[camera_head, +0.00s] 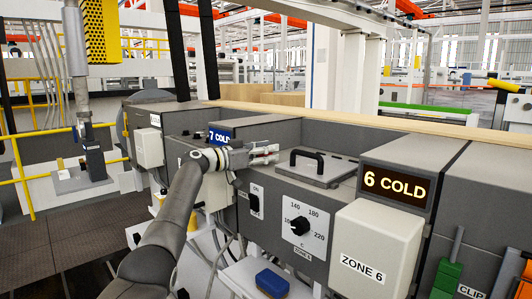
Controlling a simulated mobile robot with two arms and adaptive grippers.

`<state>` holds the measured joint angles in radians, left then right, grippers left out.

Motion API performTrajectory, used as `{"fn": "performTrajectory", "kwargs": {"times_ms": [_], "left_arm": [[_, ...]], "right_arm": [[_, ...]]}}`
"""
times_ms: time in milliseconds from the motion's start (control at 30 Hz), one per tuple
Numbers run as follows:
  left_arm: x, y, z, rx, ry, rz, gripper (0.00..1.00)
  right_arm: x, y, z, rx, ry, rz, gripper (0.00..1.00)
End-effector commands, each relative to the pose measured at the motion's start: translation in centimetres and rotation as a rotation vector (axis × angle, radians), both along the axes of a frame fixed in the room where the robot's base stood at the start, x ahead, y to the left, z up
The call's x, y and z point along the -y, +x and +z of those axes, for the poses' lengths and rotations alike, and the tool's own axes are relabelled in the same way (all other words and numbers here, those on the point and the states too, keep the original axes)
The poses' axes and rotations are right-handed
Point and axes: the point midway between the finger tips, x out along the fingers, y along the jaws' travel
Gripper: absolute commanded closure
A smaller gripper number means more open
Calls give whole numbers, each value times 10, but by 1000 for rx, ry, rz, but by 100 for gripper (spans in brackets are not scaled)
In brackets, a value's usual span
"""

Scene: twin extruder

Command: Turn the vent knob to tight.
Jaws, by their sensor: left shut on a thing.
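My left gripper (268,154) is at the middle of the picture, over the top of the grey extruder housing (265,130), between the zone 7 and zone 6 displays. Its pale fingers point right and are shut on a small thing. This appears to be the vent knob, but the fingers hide it, so its shape, marks and setting cannot be read. My right gripper is not in view.
A grey lid with a black handle (307,158) lies just right of the fingers. Below are a black temperature dial (300,226) and a switch (254,203). The "6 COLD" display (396,186) and white ZONE 6 box (372,250) stand at right.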

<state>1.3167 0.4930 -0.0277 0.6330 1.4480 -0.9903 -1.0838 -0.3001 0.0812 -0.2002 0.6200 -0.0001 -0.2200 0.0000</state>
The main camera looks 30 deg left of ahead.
Motion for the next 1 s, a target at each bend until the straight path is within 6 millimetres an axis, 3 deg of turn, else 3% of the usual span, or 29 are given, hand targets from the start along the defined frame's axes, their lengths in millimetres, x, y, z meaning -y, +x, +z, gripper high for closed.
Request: {"fn": "performTrajectory", "kwargs": {"times_ms": [1000], "left_arm": [[0, 0, -2, -3, 2, -81, 87]], "right_arm": [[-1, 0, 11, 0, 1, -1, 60]]}}
